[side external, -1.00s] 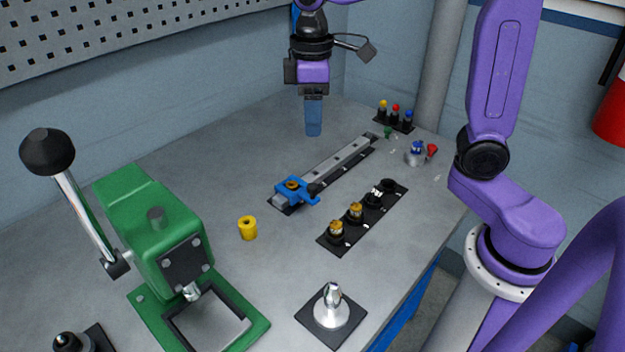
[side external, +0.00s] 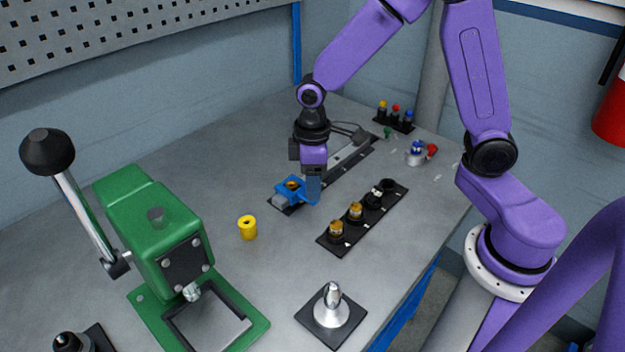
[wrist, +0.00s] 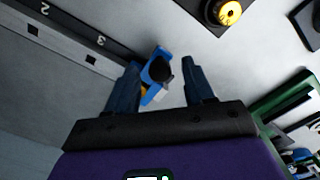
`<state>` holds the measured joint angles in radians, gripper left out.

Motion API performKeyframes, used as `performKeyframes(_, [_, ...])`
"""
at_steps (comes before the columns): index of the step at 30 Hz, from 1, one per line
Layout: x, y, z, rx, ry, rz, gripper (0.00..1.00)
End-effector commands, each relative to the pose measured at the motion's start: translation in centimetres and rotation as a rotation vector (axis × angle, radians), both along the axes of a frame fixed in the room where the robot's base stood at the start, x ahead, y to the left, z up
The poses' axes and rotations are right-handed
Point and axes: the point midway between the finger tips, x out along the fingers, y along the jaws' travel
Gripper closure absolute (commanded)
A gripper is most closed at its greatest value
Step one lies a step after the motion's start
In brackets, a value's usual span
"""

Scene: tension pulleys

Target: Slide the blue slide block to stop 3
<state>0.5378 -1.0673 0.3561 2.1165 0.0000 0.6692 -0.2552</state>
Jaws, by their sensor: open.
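The blue slide block (side external: 287,187) sits at the near-left end of the grey rail (side external: 356,155). My gripper (side external: 313,201) points down at the block's right side and hides part of the block and rail. In the wrist view the block (wrist: 151,88), with its dark knob (wrist: 162,69), shows between the fingers of my open gripper (wrist: 161,72). I see no clear contact with the knob. The marks 2 and 3 show on the dark strip (wrist: 72,22) beside the rail; the block lies to the right of the 3.
A black plate (side external: 322,240) with several posts and brass pulleys lies just right of the rail. A yellow bushing (side external: 248,228) stands on the bench to the left. A green lever press (side external: 150,225) stands at the left front, and a metal cone on a base (side external: 331,308) at the front.

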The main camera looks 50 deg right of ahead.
Motion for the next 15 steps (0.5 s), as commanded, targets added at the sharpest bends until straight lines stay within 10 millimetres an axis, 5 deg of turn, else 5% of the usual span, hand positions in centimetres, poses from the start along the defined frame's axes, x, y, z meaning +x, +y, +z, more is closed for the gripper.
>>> performKeyframes(9, [-0.01, 0.01, -0.29, 0.000, 0.000, 0.000, 0.47])
performKeyframes(15, [-0.01, 0.02, -0.27, 0.000, 0.000, 0.001, 1.00])
